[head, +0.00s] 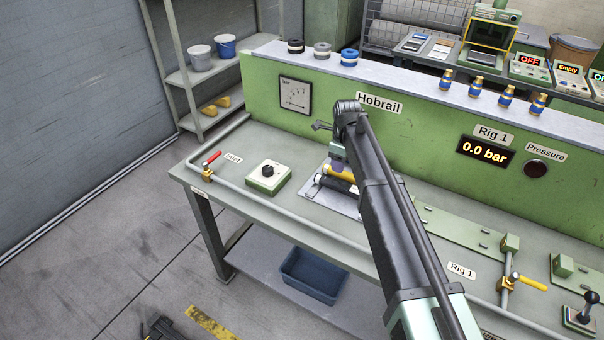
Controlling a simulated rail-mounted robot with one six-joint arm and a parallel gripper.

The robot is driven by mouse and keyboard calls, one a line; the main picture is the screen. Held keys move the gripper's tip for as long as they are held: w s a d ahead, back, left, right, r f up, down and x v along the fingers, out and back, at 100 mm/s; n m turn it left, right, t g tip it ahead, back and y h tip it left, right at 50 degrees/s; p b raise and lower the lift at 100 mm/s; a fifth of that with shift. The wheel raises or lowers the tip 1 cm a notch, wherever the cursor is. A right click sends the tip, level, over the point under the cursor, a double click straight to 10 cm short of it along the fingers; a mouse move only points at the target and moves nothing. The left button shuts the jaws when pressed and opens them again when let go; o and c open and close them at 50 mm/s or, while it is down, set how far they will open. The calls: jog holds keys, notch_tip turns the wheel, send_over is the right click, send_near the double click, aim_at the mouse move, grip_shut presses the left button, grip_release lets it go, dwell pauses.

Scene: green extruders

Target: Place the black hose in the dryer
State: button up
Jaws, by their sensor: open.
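A small black coil (296,46), which looks like the black hose, lies at the left end of the ledge on top of the green panel. A grey coil (322,50) and a blue coil (349,57) lie to its right. A green machine with a yellow-framed dark front (490,35) stands at the back right; I cannot tell whether it is the dryer. My dark arm reaches over the bench, and my gripper (321,126) seems to be at its far end, open and small in view, below the coils and apart from them.
A grey plate (318,197) with yellow and black cylinders lies partly behind my arm. A knob box (268,177) and a red-handled valve (210,160) are on the bench's left. Several blue-and-gold fittings (476,87) stand on the ledge. A blue bin (313,275) sits below.

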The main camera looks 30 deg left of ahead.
aim_at(345, 185)
jog(key=shift+d+m, duration=0.3)
jog(key=shift+d, duration=0.85)
notch_tip(345, 185, down, 6)
jog(key=b, duration=0.6)
jog(key=shift+w, duration=0.1)
jog(key=shift+r, duration=0.1)
notch_tip(345, 185, down, 5)
jog(key=b, duration=0.5)
jog(key=shift+f, duration=0.2)
jog(key=shift+r, duration=0.25)
jog(key=c, duration=0.8)
